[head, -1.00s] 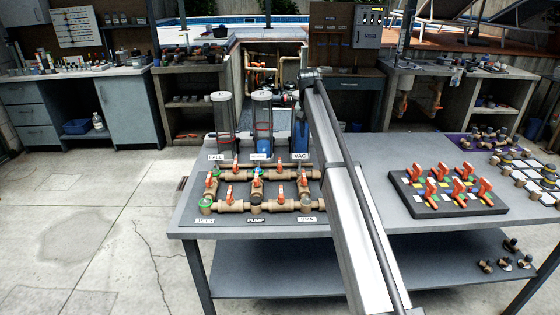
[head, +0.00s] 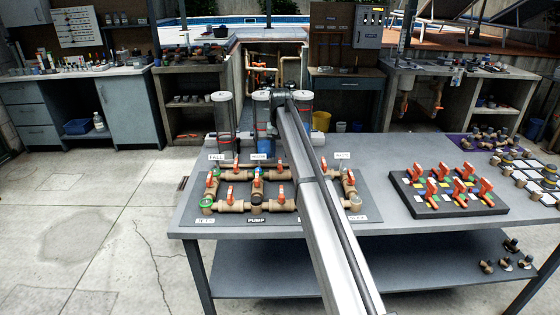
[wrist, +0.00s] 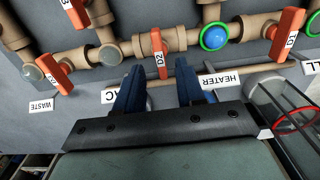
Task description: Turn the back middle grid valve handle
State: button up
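The back middle valve handle is the orange one marked D2 (wrist: 157,42), on a brass pipe between the VAC and HEATER labels. In the head view this handle (head: 279,167) shows just left of my arm. My gripper (wrist: 160,66) is open and empty in the wrist view, its two dark blue fingers spread just below D2 and pointing at it. They look apart from the handle; the exact gap cannot be told. In the head view my gripper (head: 272,143) is a small blue shape partly hidden by my arm, just behind the grid's back row.
Handle D1 (wrist: 288,32) and another orange handle (wrist: 55,70) near the WASTE label flank D2. A blue ball in a green ring (wrist: 215,36) sits close by. Clear cylinders (head: 222,118) stand behind the grid. A board of orange-handled valves (head: 448,192) lies right.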

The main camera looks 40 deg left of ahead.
aim_at(280, 162)
jog(key=shift+f, duration=2.2)
jog(key=shift+c, duration=0.2)
grip_shut()
